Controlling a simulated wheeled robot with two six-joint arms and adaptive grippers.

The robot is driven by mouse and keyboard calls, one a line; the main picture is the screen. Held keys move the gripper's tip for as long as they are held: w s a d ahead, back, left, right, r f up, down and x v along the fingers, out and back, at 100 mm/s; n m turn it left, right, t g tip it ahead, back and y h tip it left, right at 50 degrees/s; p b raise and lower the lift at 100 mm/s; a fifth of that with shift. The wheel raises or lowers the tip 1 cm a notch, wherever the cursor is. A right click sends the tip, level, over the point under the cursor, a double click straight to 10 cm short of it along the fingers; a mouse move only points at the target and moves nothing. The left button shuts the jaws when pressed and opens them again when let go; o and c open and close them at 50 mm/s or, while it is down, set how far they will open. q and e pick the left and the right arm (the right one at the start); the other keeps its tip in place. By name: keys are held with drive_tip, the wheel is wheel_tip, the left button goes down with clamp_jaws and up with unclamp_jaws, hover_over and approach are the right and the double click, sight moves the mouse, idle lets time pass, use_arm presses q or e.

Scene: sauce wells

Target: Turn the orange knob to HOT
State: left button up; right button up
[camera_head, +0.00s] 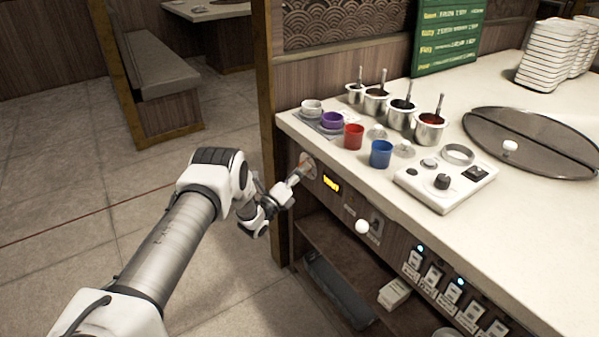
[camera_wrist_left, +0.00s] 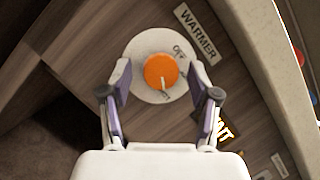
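In the left wrist view, the orange knob (camera_wrist_left: 161,71) sits in the middle of a round white dial plate (camera_wrist_left: 134,58) on the wooden counter front. "OFF" is printed at its upper right, and a pale pointer line on the knob points down toward small, unreadable lettering. My left gripper (camera_head: 297,175) is open at the counter's left end, its fingers on either side of the knob with gaps to it. In the head view, the gripper largely covers the knob and dial. No HOT mark is readable. My right gripper is out of view.
A "WARMER" label (camera_wrist_left: 197,33) is beside the dial. A lit yellow display (camera_head: 331,184) is right of it. Cups, sauce pots and a white control box (camera_head: 446,184) stand on the counter above. An open shelf (camera_head: 345,255) lies below. The floor at left is clear.

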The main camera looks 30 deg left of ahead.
use_arm(q)
drive_tip(key=v, duration=1.2)
